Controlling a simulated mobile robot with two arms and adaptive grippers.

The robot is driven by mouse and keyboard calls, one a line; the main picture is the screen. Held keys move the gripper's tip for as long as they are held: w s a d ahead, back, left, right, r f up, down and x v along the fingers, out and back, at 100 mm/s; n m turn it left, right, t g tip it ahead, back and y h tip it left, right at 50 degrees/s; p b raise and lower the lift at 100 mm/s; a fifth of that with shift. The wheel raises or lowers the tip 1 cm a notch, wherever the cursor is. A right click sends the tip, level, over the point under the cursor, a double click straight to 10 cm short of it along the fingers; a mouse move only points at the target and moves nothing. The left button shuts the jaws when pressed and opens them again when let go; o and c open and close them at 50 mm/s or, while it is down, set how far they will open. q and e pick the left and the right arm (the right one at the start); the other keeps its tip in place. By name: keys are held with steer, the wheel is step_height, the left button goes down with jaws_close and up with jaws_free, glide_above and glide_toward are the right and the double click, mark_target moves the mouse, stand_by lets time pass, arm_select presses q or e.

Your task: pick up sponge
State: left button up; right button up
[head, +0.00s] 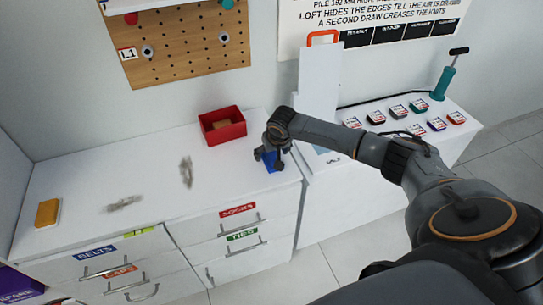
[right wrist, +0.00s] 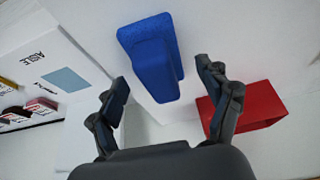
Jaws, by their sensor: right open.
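A blue sponge-like block (right wrist: 152,50) with a rough face and a raised smoother part lies on the white counter top. In the head view the blue block (head: 271,162) is partly hidden by my right gripper (head: 270,158). That gripper is open above the block. In the right wrist view the block lies between and beyond the spread fingers of the right gripper (right wrist: 163,80), with gaps on both sides. I cannot tell whether any finger touches it. My left gripper is not in view.
A red open box (head: 222,126) stands close to the left of the right gripper; it also shows in the right wrist view (right wrist: 262,107). A yellow-orange block (head: 47,212) and two grey smudges (head: 186,172) are further left on the counter. A white panel (head: 318,85) stands behind my arm.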

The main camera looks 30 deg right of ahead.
steer(key=shift+w+f, duration=0.2)
steer(key=shift+f, duration=0.25)
steer(key=c, duration=1.2)
steer(key=shift+c, duration=0.2)
steer(key=shift+r+b, duration=0.3)
steer(key=shift+r, duration=0.25)
steer(key=s+a+r+b, duration=0.1)
steer(key=s+a+r, duration=0.2)
steer(key=a+r, duration=0.3)
steer(key=s+a+r+b, duration=0.1)
steer(key=s+a+r, duration=0.2)
steer(key=a+r, duration=0.3)
steer(key=shift+s+a, duration=0.2)
steer(key=shift+s, duration=0.1)
